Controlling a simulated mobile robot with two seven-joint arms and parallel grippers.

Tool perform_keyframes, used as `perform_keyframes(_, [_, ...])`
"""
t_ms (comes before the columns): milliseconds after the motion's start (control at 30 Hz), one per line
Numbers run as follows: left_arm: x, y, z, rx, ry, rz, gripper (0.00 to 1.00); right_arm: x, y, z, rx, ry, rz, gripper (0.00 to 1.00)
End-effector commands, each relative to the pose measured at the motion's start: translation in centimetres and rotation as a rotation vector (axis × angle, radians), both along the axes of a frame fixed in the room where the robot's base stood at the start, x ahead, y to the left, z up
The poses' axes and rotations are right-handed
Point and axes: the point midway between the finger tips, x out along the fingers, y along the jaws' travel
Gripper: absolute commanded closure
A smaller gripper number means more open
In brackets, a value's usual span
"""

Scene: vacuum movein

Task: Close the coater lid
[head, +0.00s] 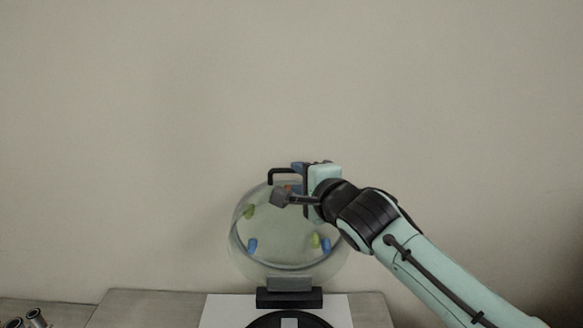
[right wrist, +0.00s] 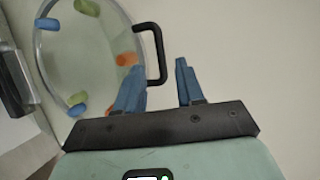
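The clear round coater lid (head: 288,228) stands raised on its grey hinge block (head: 290,283), with several coloured pieces showing on or through it. Its black handle (head: 280,172) sticks up at the top edge. The lid (right wrist: 92,62) and handle (right wrist: 159,52) also show in the right wrist view. My right gripper (head: 297,178) is beside the handle at the lid's top. In the right wrist view its two blue fingers (right wrist: 159,66) are apart, with the handle bar showing in the gap between them; contact cannot be told. My left gripper is not in view.
The white coater body (head: 228,310) with a black ring (head: 290,319) sits below the lid on a grey table (head: 140,308). Metal cylinders (head: 37,318) stand at the lower left. A plain wall (head: 120,130) is behind; the space above is clear.

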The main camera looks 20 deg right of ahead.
Motion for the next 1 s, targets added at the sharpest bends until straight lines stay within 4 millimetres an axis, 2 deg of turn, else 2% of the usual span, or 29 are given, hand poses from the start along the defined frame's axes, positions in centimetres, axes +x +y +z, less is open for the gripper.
perform_keyframes(100, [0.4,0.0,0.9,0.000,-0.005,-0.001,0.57,2.2,0.3,-0.3,0.000,0.002,0.000,0.62])
perform_keyframes(300, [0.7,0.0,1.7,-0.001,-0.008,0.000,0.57,4.4,0.5,-0.8,0.001,0.000,0.000,0.62])
perform_keyframes(667, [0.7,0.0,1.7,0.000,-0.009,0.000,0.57,4.9,0.6,-1.0,0.000,0.000,0.000,0.62])
perform_keyframes(700, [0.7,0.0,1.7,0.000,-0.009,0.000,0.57,4.9,0.6,-1.1,0.000,0.000,0.000,0.69])
perform_keyframes(800, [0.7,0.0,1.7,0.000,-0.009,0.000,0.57,4.9,0.6,-1.1,0.000,0.000,0.000,1.00])
perform_keyframes(1000, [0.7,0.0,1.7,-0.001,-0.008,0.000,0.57,4.9,0.6,-1.1,0.000,-0.001,0.000,1.00])
